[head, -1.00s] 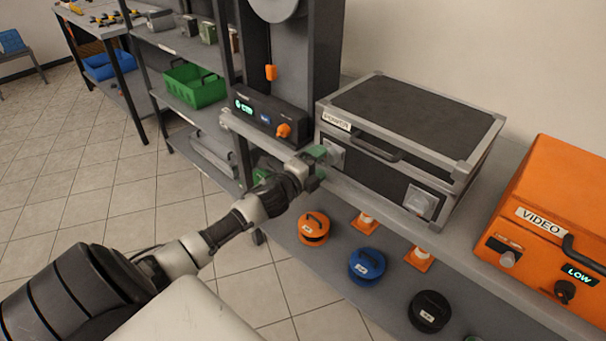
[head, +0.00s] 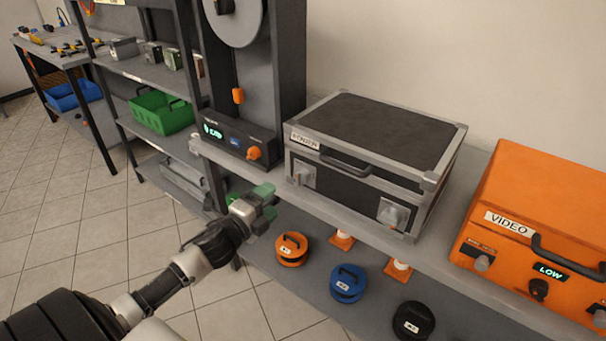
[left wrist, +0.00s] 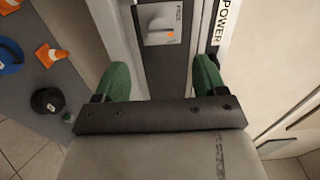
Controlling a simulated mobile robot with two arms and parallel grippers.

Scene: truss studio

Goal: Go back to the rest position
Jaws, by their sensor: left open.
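My left gripper (head: 264,193) has green fingertips and is in front of the shelf's front edge, below and left of the black and grey power case (head: 375,130). In the left wrist view its two green fingers (left wrist: 162,80) stand wide apart with nothing between them. Beyond them is a grey latch (left wrist: 160,25) on the case front, apart from the fingers. In the head view the case is closed, with two latches on its front. My right gripper is in neither view.
An orange video case (head: 540,220) stands at the right on the same shelf. A black box with an orange knob (head: 238,140) stands left of the power case. Orange (head: 291,249), blue (head: 347,284) and black (head: 413,320) reels lie on the lower shelf. Tiled floor is free at the left.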

